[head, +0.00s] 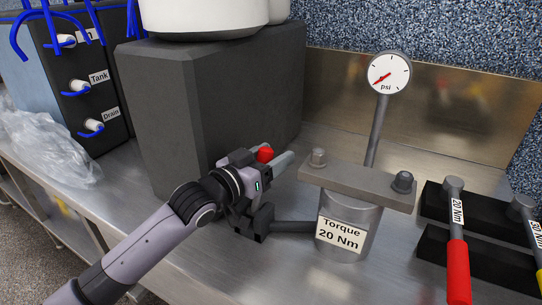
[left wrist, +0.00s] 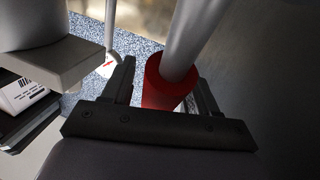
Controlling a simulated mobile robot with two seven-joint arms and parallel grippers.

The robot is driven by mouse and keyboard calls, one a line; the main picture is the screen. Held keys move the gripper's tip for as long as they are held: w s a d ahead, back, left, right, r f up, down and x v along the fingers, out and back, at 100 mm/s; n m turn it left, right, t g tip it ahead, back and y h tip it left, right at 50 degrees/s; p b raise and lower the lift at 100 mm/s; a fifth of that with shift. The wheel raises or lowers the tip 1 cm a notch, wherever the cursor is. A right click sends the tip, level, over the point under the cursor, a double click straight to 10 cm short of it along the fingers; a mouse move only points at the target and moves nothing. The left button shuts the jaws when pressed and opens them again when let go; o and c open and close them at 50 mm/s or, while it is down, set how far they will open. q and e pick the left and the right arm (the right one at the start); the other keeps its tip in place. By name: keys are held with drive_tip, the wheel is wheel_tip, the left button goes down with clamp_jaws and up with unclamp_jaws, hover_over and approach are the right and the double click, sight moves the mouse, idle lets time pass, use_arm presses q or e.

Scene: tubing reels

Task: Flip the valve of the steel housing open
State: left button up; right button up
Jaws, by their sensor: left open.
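The steel housing (head: 367,229) stands on the bench, with a "Torque 20 Nm" label and a bolted flat top plate (head: 350,184). A pipe (head: 292,227) runs left from it to a black block (head: 257,222). A red grip (head: 265,154) shows at my left gripper (head: 262,163). In the left wrist view the red grip (left wrist: 166,88), on a steel rod (left wrist: 197,30), lies between the fingers of my open left gripper (left wrist: 166,84). Whether a finger touches it, I cannot tell. My gripper and wrist hide most of the lever in the head view. My right gripper is not in view.
A psi gauge (head: 389,73) rises behind the housing. A big dark box (head: 210,100) stands close behind my left gripper. Torque wrenches, one red-handled (head: 458,272), rest on black holders at right. A clear plastic bag (head: 50,148) lies at left. The front bench is clear.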

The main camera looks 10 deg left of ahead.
use_arm(q)
clamp_jaws()
drive_tip(key=s+t+h+b, duration=0.1)
drive_tip(key=b, duration=0.1)
drive_tip(key=s+a+r+m+t+h+b, duration=0.1)
drive_tip(key=s+b, duration=0.1)
drive_tip(key=b, duration=0.1)
drive_tip(key=s+a+t+h+b, duration=0.1)
drive_tip(key=s+t+b, duration=0.1)
drive_tip(key=shift+r+m, duration=0.15)
drive_tip(key=shift+m, duration=0.15)
drive_tip(key=s+h+b, duration=0.1)
drive_tip(key=h+b, duration=0.1)
drive_tip(key=shift+s+a+r+m+t+b, duration=0.3)
drive_tip(key=shift+s+a+r+m, duration=0.05)
drive_tip(key=shift+m, duration=0.05)
unclamp_jaws()
